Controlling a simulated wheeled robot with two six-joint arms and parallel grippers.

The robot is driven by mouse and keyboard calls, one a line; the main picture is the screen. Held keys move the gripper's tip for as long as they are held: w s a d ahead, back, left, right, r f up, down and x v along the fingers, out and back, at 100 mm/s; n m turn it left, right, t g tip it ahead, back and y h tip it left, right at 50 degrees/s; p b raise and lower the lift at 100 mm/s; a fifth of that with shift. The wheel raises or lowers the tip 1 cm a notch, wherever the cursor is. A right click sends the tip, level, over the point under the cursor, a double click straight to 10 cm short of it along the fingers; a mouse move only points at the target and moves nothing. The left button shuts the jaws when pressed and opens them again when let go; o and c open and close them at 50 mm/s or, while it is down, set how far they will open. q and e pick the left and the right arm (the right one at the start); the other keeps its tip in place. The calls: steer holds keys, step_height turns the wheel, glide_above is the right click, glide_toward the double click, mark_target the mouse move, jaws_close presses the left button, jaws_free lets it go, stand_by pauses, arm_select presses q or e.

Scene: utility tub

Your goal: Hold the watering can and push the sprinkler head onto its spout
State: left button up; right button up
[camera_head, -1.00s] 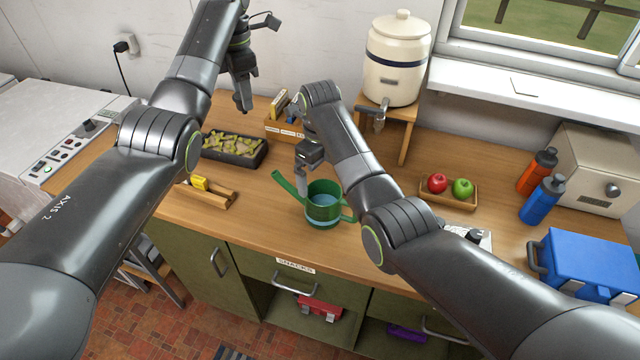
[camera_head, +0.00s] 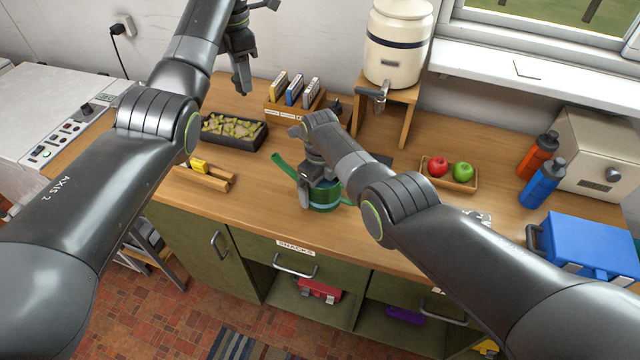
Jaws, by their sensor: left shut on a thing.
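The green watering can (camera_head: 325,197) stands upright on the wooden counter, its bare spout (camera_head: 283,166) pointing up and left. My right gripper (camera_head: 306,192) is down at the can's rim, with one finger in front of its left side. The arm hides most of the can's opening, and I cannot see whether the jaws have closed on it. My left gripper (camera_head: 243,84) hangs above the back of the counter, up and left of the can, fingers pointing down. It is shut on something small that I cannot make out. I do not see the sprinkler head clearly anywhere.
Left of the can are a wooden rack with a yellow block (camera_head: 198,165) and a dark tray (camera_head: 235,132). A seed-packet box (camera_head: 290,105) and a water crock (camera_head: 397,45) on a stand are behind. A fruit tray (camera_head: 450,174) is at right.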

steer(key=c, duration=1.1)
arm_select(q)
steer(key=shift+a+f+m, duration=0.4)
steer(key=shift+f+m, duration=0.1)
steer(key=shift+f, duration=0.05)
steer(key=s+a+f+m, duration=0.4)
steer(key=a+f+m, duration=0.65)
steer(key=m, duration=0.45)
steer(key=shift+m, duration=0.4)
steer(key=f, duration=1)
steer(key=shift+d+f, duration=0.2)
steer(key=shift+f, duration=0.2)
